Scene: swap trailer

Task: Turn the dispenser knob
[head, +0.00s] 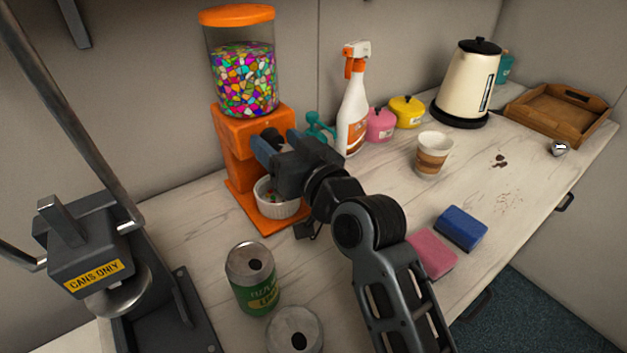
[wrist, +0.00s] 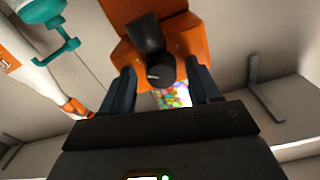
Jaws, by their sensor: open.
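The orange candy dispenser (head: 240,128) stands at the back left of the counter, its clear hopper full of colourful candies. Its black knob (wrist: 158,68) shows in the wrist view, between and just beyond the fingers; in the head view it is mostly hidden by my gripper (head: 268,147). My gripper also shows in the wrist view (wrist: 160,85), open, with one finger on each side of the knob. I cannot tell whether the fingers touch it. A white ribbed bowl (head: 277,204) with some candies in it sits on the dispenser's base, under my gripper.
A spray bottle (head: 353,110), a teal object (head: 319,127), pink (head: 380,125) and yellow (head: 407,111) pots stand to the right. A paper cup (head: 432,155), sponges (head: 461,228), cans (head: 252,278) and a can crusher (head: 88,250) surround the arm. The middle right counter is mostly free.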

